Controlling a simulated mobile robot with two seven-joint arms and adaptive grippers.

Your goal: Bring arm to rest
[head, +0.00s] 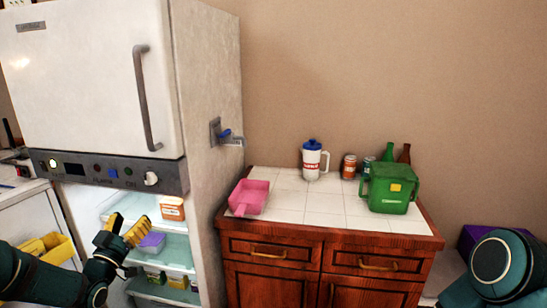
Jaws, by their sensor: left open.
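My left gripper (127,230) is at the lower left, in front of the lit lower compartment of the white fridge (215,90). It is open, with its yellow finger pads pointing up, and I see nothing held in it. A purple container (152,243) shows just to its right on a shelf. My left arm comes in from the bottom left corner. At the lower right only a rounded dark green part of my right arm shows; the right gripper is out of view.
An orange-and-white box (172,208) sits on the upper shelf. A yellow bin (47,248) is at left.

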